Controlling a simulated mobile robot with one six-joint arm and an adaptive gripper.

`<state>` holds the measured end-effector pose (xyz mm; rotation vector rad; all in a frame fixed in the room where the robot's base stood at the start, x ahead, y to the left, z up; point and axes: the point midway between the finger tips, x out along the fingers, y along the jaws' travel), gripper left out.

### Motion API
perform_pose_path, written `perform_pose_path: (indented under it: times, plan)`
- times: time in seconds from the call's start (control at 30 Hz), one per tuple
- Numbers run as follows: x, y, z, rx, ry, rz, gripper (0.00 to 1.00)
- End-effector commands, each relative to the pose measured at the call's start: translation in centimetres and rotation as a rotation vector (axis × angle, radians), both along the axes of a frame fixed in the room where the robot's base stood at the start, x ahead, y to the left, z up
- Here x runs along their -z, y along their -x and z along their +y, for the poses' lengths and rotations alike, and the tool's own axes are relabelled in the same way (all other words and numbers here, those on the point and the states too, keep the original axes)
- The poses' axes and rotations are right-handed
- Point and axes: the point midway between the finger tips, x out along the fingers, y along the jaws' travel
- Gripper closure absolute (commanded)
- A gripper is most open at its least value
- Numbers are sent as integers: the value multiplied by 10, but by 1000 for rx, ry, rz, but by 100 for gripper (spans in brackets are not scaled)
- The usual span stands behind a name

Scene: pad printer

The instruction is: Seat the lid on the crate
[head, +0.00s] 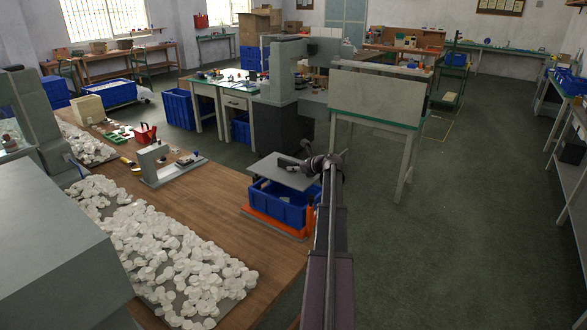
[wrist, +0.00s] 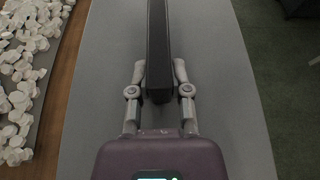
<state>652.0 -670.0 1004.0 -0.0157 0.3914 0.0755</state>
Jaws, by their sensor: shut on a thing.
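The lid (head: 270,167) is a flat grey plate with a dark bar handle. It also fills the middle of the wrist view (wrist: 95,100). My gripper (head: 300,165) is shut on the lid's handle (wrist: 158,50), with one finger on each side of it in the wrist view. The blue crate (head: 280,207) stands under the lid in an orange holder (head: 266,224) at the table's right edge. The lid appears held above the crate, and the crate's near wall and left rim show below it. The lid hides much of the crate's opening, and the crate is hidden in the wrist view.
Many white pieces (head: 165,245) lie heaped on the wooden table (head: 215,190) to the left, and they also show in the wrist view (wrist: 25,60). A grey fixture (head: 155,165) stands behind them. Open floor (head: 450,230) lies to the right.

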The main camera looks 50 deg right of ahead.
Motion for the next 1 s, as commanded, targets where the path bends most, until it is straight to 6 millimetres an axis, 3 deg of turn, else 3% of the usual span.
perform_pose_path:
  times: [0.6,1.0]
  plan:
    - [47,0,0,0,0,0,100]
    - [59,0,0,0,0,0,100]
